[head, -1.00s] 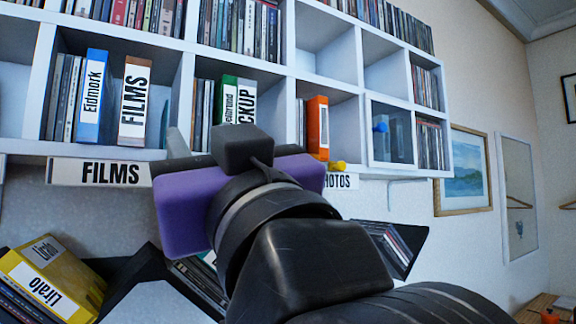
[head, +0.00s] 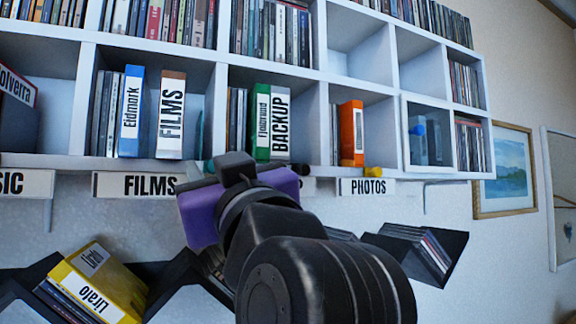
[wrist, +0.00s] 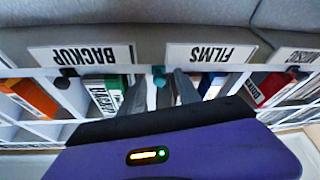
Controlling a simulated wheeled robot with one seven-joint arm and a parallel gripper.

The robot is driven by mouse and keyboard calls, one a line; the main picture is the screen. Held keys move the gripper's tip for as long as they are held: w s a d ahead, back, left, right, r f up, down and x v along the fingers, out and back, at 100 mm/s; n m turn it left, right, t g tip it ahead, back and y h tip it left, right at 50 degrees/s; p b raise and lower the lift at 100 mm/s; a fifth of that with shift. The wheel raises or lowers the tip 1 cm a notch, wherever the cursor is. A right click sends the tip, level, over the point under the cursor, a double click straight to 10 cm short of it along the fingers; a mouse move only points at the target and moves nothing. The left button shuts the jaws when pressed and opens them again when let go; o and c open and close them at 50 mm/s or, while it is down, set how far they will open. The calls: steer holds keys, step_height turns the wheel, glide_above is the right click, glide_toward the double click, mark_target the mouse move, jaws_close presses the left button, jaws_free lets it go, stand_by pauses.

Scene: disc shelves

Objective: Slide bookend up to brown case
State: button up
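The brown case (head: 170,125), labelled FILMS, stands upright in a middle-row compartment, right of a blue case. A thin teal bookend (head: 200,136) stands to its right, apart from it by a small gap. The bookend's lower part is close to my gripper in the picture. My gripper (head: 197,168) is just below and in front of that compartment's front edge. In the wrist view the picture is upside down; my gripper (wrist: 160,92) has its two grey fingers apart, with the teal bookend (wrist: 160,77) showing between them. Whether they touch it is unclear. The brown case is mostly hidden there.
A blue case (head: 130,112) stands left of the brown one. A green case (head: 262,125) and a white-labelled BACKUP case (head: 281,122) stand in the compartment to the right, past a white divider (head: 220,110). Slanted racks with a yellow case (head: 100,285) are below.

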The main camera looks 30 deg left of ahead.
jaws_close()
stand_by(1.4)
